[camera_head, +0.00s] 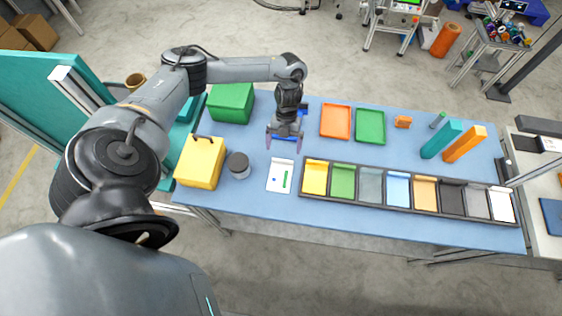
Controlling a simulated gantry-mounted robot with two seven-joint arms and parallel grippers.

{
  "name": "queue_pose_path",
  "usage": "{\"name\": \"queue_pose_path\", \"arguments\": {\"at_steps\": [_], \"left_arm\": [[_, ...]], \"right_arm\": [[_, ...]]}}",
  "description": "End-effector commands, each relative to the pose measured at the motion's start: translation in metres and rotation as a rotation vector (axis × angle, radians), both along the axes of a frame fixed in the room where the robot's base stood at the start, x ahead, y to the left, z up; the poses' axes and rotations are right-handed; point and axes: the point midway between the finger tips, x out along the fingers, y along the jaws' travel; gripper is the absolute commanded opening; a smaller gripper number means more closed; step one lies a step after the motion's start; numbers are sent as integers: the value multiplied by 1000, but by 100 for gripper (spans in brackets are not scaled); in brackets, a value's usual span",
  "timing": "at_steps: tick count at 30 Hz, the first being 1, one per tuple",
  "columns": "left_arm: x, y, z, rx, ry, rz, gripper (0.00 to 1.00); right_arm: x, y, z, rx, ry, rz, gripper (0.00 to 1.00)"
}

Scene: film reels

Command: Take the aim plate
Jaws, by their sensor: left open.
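A white plate (280,176) with a green bar and a small blue mark lies flat on the blue table, left of the row of bins; it may be the aim plate, but I cannot tell for sure. My left gripper (284,145) points down above the table, just behind the white plate and apart from it. Its two fingers are spread, with nothing seen between them. The gripper partly hides a blue tray (300,115) behind it. My right gripper is not in view.
A row of coloured bins in a dark rack (300,192) runs along the front right. An orange tray (336,136) and a green tray (371,141) lie behind it. A yellow box (200,165), a dark-topped grey cylinder (239,169) and a green box (231,112) stand at left.

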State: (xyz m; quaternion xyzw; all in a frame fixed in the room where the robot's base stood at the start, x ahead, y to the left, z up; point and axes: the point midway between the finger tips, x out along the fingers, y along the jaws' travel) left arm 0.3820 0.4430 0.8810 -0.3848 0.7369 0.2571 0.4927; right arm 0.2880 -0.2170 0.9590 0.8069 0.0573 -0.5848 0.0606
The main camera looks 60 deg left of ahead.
Motion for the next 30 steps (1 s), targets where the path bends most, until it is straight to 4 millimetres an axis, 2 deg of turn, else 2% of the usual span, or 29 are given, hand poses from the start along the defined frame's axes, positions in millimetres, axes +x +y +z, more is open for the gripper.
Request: {"name": "queue_pose_path", "arguments": {"at_steps": [10,20,23,30], "left_arm": [[-11,-18,-36,0,3,0,100],[-12,-20,-42,1,1,0,100],[-12,-20,-42,1,1,0,88],[-12,-19,-42,1,1,0,51]], "right_arm": [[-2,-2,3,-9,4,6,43],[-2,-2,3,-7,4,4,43],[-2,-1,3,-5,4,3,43],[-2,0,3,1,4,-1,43]]}}
